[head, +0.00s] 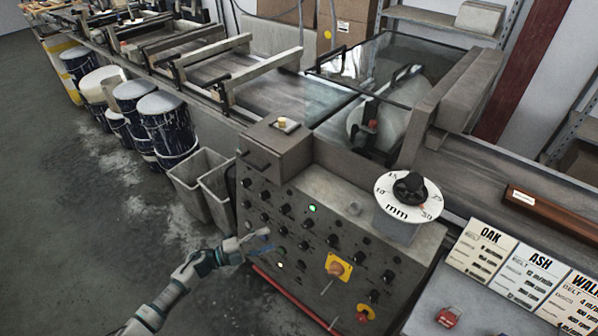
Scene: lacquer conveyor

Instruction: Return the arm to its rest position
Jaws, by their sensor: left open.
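My left arm reaches in from the bottom left. Its gripper (266,242) is open and empty, in front of the lower left part of the grey control panel (318,232). I cannot tell whether its fingers touch the panel's knobs. The panel carries several black knobs, a lit green light (312,209) and a yellow plate with an orange button (337,267). My right gripper is not in view.
A white mm dial (408,197) stands on the panel's right. OAK, ASH and WALNUT cards (484,250) and a red object (448,316) lie at right. Bins (200,180) and drums (163,122) stand at left. A red bar (295,300) runs below the panel. Floor is clear at lower left.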

